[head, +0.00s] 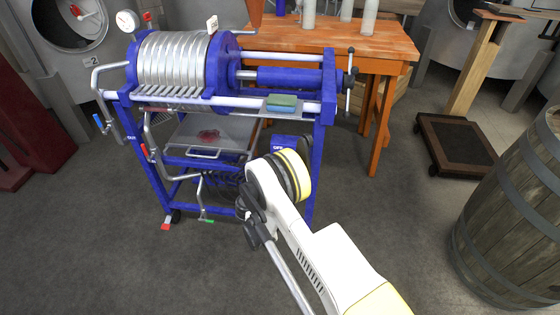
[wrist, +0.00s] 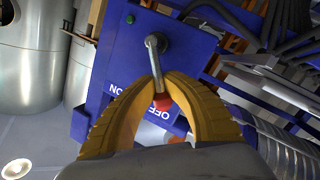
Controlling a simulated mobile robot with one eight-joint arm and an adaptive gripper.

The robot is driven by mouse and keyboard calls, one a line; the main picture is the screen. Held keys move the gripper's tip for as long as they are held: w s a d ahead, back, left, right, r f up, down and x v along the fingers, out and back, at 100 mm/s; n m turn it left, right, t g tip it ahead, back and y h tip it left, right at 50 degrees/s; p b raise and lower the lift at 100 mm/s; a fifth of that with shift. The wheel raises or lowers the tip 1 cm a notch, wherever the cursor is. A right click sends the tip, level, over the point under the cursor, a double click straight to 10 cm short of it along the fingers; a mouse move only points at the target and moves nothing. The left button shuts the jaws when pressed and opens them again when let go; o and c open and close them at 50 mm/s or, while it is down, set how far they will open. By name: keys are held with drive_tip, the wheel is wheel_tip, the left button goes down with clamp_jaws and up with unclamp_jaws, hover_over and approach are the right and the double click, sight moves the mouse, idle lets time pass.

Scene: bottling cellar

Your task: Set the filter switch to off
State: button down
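The filter switch is on a blue box (wrist: 118,60) in the wrist view. Its grey metal lever (wrist: 154,62) runs from a pivot near the top of the panel down to a red tip (wrist: 162,102). In the head view, the box (head: 288,144) is partly behind my arm, and my fingers are hidden.
A green lamp (wrist: 130,19) sits on the panel. Dark hoses (wrist: 285,25) pass close on the right. In the head view the blue filter press (head: 220,75) stands over the box, an orange table (head: 380,42) behind. A barrel (head: 515,210) stands right; open floor lies between.

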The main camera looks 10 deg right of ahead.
drive_tip(key=shift+a, duration=0.2)
idle(0.3)
drive_tip(key=c, duration=1.5)
unclamp_jaws()
drive_tip(key=shift+a+r, duration=0.1)
wheel_tip(320, 180, up, 10)
drive_tip(key=shift+f, duration=0.1)
